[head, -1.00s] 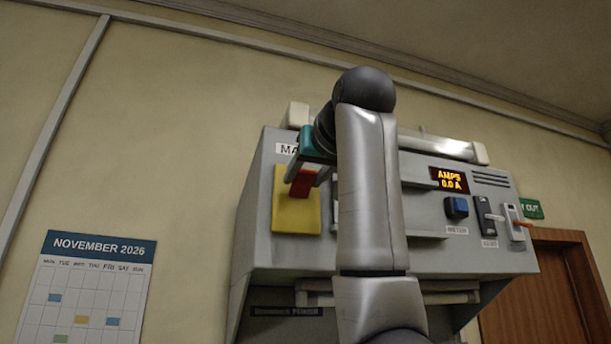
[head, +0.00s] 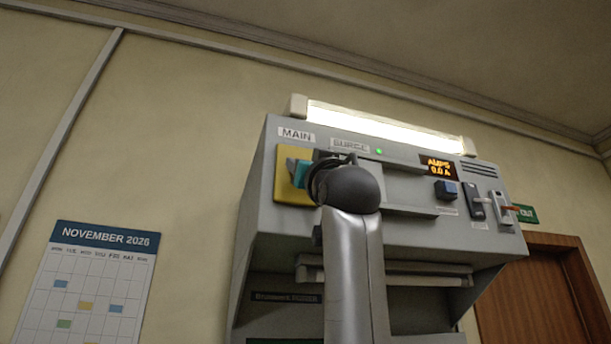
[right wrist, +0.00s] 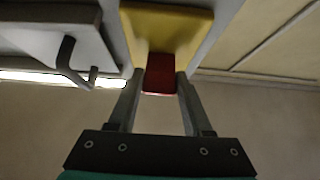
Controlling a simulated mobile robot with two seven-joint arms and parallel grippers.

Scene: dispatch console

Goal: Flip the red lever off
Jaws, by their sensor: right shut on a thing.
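The red lever (right wrist: 159,82) shows in the right wrist view, standing out from its yellow plate (right wrist: 168,28). My right gripper (right wrist: 159,78) has one finger on each side of it and is shut on it. In the head view the yellow plate (head: 287,194) is at the console's left end, under the MAIN label. My right gripper (head: 294,167) is in front of that plate and hides the lever there. My left gripper is not in view.
A bent handle (right wrist: 72,62) is beside the plate in the wrist view.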

